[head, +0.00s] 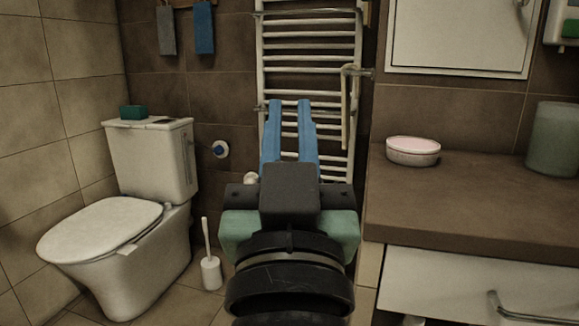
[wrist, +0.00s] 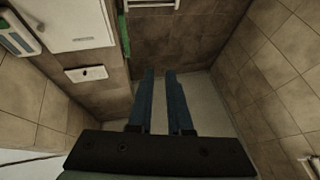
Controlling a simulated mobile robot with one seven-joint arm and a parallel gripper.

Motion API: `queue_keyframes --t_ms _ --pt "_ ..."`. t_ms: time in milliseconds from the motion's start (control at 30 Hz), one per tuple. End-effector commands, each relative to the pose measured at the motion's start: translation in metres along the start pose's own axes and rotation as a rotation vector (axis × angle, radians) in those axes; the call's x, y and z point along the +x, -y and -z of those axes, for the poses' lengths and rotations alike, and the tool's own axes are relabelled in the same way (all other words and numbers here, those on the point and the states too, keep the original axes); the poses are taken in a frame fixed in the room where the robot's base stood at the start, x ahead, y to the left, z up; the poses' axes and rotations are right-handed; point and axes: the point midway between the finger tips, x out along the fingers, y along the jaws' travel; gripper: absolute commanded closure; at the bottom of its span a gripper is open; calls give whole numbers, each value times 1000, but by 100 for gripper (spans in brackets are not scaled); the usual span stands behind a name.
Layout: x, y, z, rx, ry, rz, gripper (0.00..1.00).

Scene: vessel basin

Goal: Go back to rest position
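My gripper (head: 290,106) points away from me in the middle of the head view, in front of the towel radiator. Its two blue fingers stand apart with a narrow gap between them, and nothing is held. The fingers also show in the wrist view (wrist: 160,74), parallel and empty, with bare tile and floor beyond them.
A brown counter (head: 470,205) on the right bears a round pink-topped box (head: 413,151) and a green container (head: 553,140). The white towel radiator (head: 335,50) is behind my gripper. A toilet (head: 105,240) and toilet brush (head: 210,268) stand left, with floor between.

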Motion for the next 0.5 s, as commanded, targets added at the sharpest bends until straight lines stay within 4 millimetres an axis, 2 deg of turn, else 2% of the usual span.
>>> queue_keyframes --t_ms 33,233,267,500 --pt "13 0 55 0 -76 0 83" --pt "17 0 198 -1 -359 0 83" --pt "23 0 200 -1 -340 0 83" --pt "58 0 262 -1 -331 0 83"
